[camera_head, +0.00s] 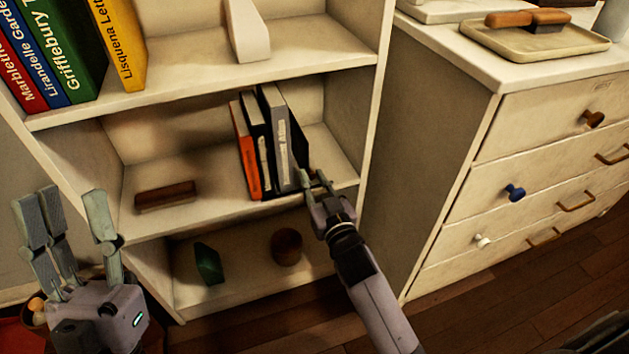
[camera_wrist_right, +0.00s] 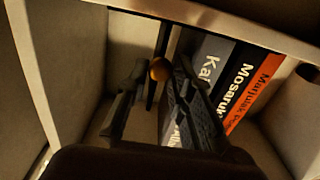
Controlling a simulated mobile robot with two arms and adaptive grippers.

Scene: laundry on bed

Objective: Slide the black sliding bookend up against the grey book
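The black sliding bookend (camera_head: 298,138) stands on the middle shelf just right of the grey book (camera_head: 279,135). In the right wrist view the bookend (camera_wrist_right: 156,85) is a thin dark upright with a round orange-yellow knob (camera_wrist_right: 161,69). A gap shows there between it and the grey book (camera_wrist_right: 209,65). My right gripper (camera_head: 317,178) is at the shelf's front edge by the bookend. In its wrist view its fingers (camera_wrist_right: 157,88) are apart, with the knob showing between them; contact is unclear. My left gripper (camera_head: 66,202) is open and empty at the lower left.
A black book (camera_head: 257,140) and an orange book (camera_head: 245,150) stand left of the grey book. A brown block (camera_head: 165,195) lies further left on that shelf. The shelf's side wall (camera_head: 355,115) bounds the space at right. A drawer cabinet (camera_head: 480,150) stands beyond it.

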